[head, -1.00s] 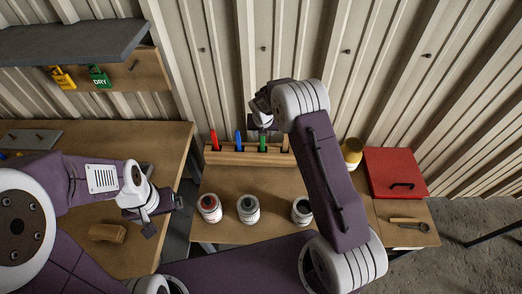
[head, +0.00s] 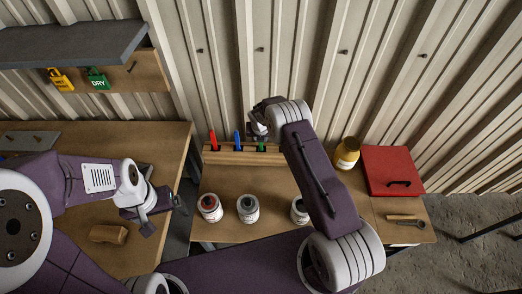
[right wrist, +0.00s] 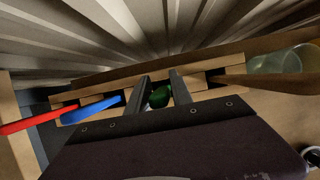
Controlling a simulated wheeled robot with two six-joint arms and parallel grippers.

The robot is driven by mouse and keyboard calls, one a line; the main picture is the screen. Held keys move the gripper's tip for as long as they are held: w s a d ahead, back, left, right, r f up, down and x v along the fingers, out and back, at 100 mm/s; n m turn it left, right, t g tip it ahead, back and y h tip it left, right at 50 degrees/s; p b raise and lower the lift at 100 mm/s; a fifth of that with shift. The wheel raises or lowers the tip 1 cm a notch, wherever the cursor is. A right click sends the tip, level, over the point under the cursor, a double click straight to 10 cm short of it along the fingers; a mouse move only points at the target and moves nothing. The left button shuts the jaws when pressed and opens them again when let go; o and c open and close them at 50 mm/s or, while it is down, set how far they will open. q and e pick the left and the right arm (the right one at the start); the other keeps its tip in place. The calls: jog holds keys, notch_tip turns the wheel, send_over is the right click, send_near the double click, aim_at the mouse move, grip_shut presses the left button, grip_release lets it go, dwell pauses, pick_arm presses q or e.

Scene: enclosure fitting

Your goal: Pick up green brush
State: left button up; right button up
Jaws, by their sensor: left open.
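The green brush (head: 262,147) stands in the wooden rack at the back of the middle table, partly hidden by my right arm. In the right wrist view its green handle (right wrist: 160,97) lies between my right gripper's two fingers (right wrist: 160,88). The fingers are apart, with gaps beside the handle. In the head view the right gripper (head: 258,132) is just above the brush, its fingertips hard to make out. My left gripper (head: 157,212) is open and empty above the left table.
The rack (head: 225,157) also holds a red brush (head: 213,140) and a blue brush (head: 238,140). Several paint cans (head: 210,207) stand in front. A yellow jar (head: 347,153) and a red box (head: 391,171) are to the right. A wooden block (head: 108,234) lies on the left table.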

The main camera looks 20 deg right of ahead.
grip_shut()
jog(key=shift+r, duration=0.1)
